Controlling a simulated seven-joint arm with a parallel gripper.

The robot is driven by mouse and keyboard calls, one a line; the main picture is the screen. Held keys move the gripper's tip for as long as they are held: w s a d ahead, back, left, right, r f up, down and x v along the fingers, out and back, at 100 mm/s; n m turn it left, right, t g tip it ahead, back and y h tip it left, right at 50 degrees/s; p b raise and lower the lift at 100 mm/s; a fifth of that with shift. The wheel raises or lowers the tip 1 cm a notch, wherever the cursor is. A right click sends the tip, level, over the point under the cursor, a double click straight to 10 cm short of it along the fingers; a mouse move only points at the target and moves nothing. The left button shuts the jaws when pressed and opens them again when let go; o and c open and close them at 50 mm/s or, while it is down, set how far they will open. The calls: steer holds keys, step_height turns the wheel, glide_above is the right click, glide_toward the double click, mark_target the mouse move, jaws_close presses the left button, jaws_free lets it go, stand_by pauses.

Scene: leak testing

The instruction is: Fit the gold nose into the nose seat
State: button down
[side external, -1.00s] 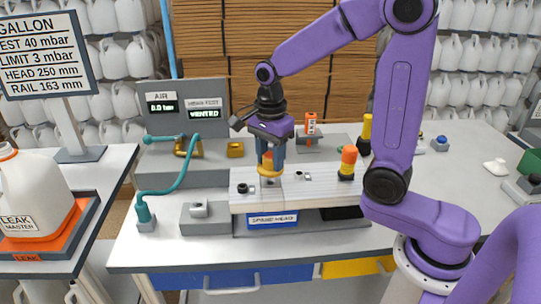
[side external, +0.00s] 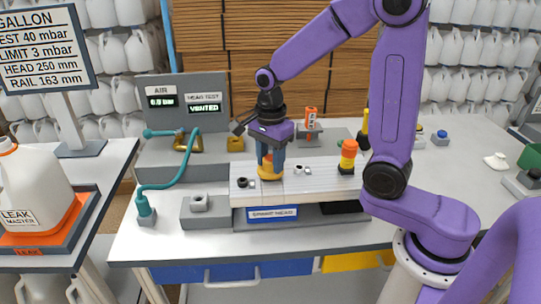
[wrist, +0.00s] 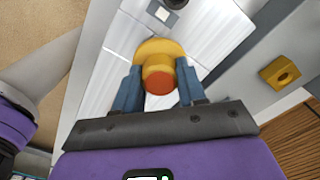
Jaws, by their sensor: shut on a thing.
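The gold nose (wrist: 158,50) with its orange-red end (wrist: 158,82) is between the two blue fingers of my gripper (wrist: 158,92) in the wrist view. My gripper (side external: 270,165) is shut on the gold nose (side external: 268,175) in the side view, pointing down over the pale rail block labelled "SPARE HEAD" (side external: 272,213). The nose is at or just above the block's top; I cannot tell whether it touches. The nose seat is not clearly visible; the spot under the nose is hidden.
A gold block (side external: 235,144) lies behind. A teal hose (side external: 168,185) and a grey block (side external: 198,212) are at left.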

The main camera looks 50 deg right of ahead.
steer(key=shift+f, duration=0.55)
steer(key=c, duration=0.6)
jaws_free()
steer(key=shift+o, duration=0.2)
step_height(320, 180, up, 17)
steer(key=s+f+n, duration=0.7)
steer(key=s+n, duration=0.4)
steer(key=n, duration=0.4)
steer(key=s+f+n, duration=0.7)
steer(key=s+n, duration=0.4)
steer(key=n, duration=0.4)
steer(key=shift+s+a+n, duration=0.15)
steer(key=shift+s+n, duration=0.15)
